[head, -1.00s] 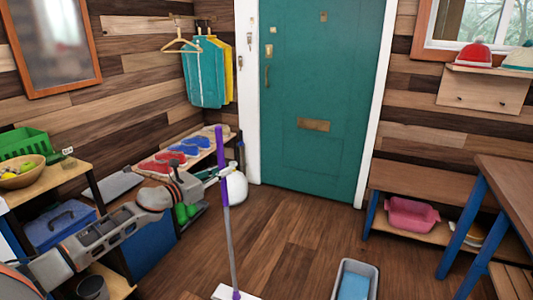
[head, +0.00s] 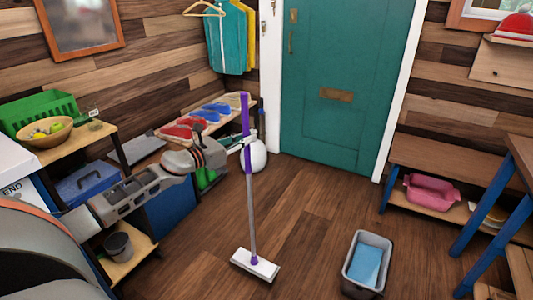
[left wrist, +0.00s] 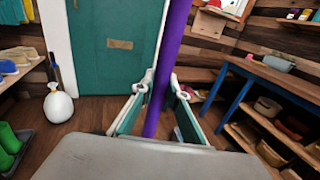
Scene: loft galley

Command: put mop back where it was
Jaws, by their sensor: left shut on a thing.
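The mop (head: 250,210) stands nearly upright, with a purple upper handle, a grey pole and a white flat head low over the wooden floor; I cannot tell whether the head touches the floor. My left gripper (head: 247,140) is shut on the purple handle below its top. In the left wrist view, the fingers (left wrist: 152,95) close around the purple handle (left wrist: 166,70). A grey bucket (head: 348,272) with blue inside stands on the floor to the right of the mop head. My right gripper is not in view.
A teal door (head: 345,70) is at the back. A low bench with shoes (head: 165,148) and green boots (left wrist: 8,140) are on the left. A shelf with a pink tub (head: 430,192) is on the right. Open floor lies between.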

